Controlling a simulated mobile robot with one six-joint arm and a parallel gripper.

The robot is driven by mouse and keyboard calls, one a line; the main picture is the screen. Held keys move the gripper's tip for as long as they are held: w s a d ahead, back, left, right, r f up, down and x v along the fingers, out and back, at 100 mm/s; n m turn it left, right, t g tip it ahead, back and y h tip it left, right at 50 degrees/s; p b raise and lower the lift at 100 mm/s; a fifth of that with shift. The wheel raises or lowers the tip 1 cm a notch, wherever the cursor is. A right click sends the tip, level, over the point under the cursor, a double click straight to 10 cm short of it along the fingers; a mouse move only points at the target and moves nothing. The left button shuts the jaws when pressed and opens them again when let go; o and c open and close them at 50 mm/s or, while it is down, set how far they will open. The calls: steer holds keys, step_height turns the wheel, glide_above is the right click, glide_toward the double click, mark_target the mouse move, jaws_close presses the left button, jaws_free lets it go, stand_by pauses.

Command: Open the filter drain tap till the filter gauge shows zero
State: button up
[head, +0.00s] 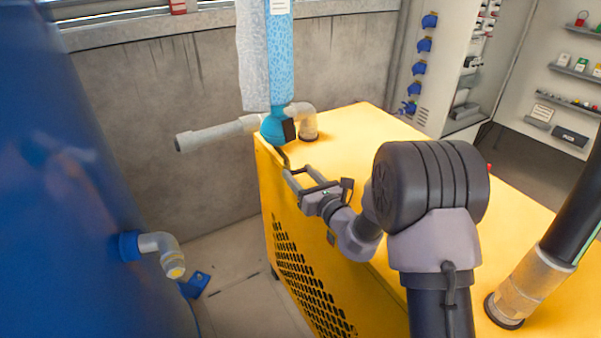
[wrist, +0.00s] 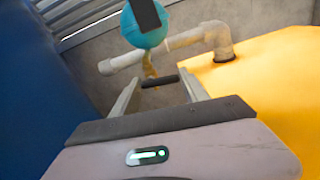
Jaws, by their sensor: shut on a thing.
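The filter is a tall light-blue column (head: 281,60) with a teal bowl (head: 271,128) at its foot. The teal bowl also shows at the top of the wrist view (wrist: 147,35). A black block on the bowl (wrist: 146,14) may be the filter gauge; no dial face or reading shows. A brass-coloured drain tap (wrist: 149,70) hangs below the bowl. My gripper (head: 296,171) is under the bowl at the yellow casing's edge. In the wrist view, my gripper (wrist: 160,82) is shut on the tap's dark handle (wrist: 159,80), which spans between its fingers.
The yellow machine casing (head: 350,135) lies just right of my gripper. White pipes (head: 218,134) run from both sides of the bowl. A big blue tank (head: 70,190) with an elbow outlet (head: 162,250) stands left. A black hose (head: 572,215) rises at right.

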steer(key=m+p, duration=0.2)
steer(key=m, duration=0.2)
steer(key=m+p, duration=0.3)
steer(key=m, duration=0.1)
steer(key=f+m+p, duration=0.1)
steer(key=m+p, duration=0.2)
steer(key=m, duration=0.1)
steer(key=shift+s+a+f, duration=0.1)
steer(key=shift+s+a, duration=0.15)
steer(key=shift+a, duration=0.1)
stand_by(0.4)
steer(key=o, duration=1.4)
steer(key=shift+s, duration=0.1)
steer(key=b+v, duration=0.1)
steer(key=v, duration=1.6)
steer(key=shift+s+d, duration=0.1)
steer(key=shift+d, duration=0.1)
